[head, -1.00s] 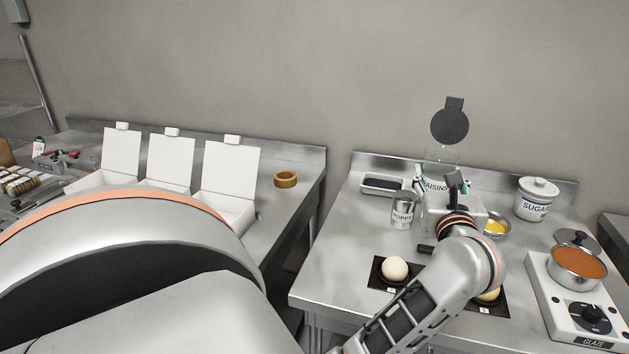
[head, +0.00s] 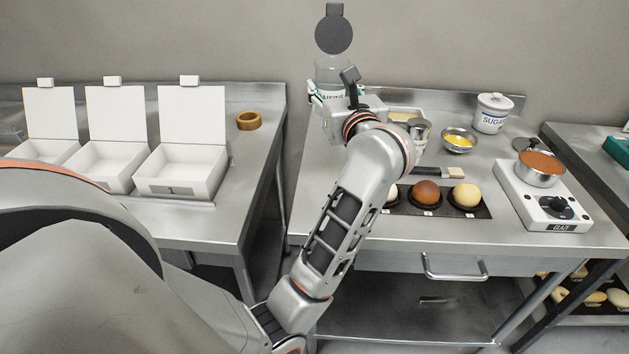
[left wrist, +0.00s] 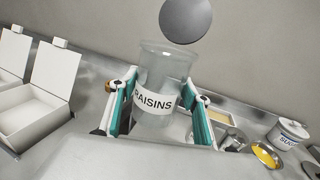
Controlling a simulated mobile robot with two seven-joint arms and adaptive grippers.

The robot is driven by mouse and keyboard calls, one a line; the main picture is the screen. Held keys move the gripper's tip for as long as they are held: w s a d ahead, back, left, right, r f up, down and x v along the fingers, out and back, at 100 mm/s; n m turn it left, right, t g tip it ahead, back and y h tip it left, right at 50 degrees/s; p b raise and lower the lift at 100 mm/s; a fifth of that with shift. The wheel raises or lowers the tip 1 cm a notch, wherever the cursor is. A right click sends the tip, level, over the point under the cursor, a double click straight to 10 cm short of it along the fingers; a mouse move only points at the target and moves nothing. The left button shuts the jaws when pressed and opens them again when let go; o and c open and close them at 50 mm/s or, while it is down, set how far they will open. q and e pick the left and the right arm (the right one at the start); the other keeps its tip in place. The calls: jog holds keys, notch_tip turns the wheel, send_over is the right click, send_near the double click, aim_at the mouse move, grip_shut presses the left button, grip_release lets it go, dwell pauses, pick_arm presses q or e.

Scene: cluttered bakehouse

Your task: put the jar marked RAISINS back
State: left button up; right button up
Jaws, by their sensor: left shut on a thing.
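The clear jar marked RAISINS (left wrist: 157,92) is upright between the teal-padded fingers of my left gripper (left wrist: 158,103), which is shut on it. The jar looks empty in the left wrist view. In the head view the jar (head: 331,77) is at the back left of the right-hand steel table, with my left gripper (head: 338,95) around it. I cannot tell whether its base, hidden by my gripper, touches the table. A dark round disc (head: 333,36) shows above the jar; I cannot tell whether it is attached. My right gripper is not in view.
A shallow tray (head: 405,111), a metal tin (head: 421,134), a yellow-filled bowl (head: 459,139) and a SUGAR jar (head: 492,113) stand right of my gripper. A brush (head: 450,173), dark mat (head: 484,212) and glaze warmer (head: 541,200) are nearer. White boxes (head: 182,172) stand left, across a gap.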

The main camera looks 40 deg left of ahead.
pick_arm(q)
jog(key=shift+f+b, duration=0.85)
jog(key=shift+f, duration=9.05)
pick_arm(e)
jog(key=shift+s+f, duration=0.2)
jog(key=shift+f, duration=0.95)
pick_arm(q)
jog(key=shift+f, duration=0.15)
jog(key=o, duration=1)
jog(key=shift+f, duration=0.1)
jog(key=shift+c, duration=0.2)
jog(key=o, duration=0.3)
jog(key=shift+o, duration=0.2)
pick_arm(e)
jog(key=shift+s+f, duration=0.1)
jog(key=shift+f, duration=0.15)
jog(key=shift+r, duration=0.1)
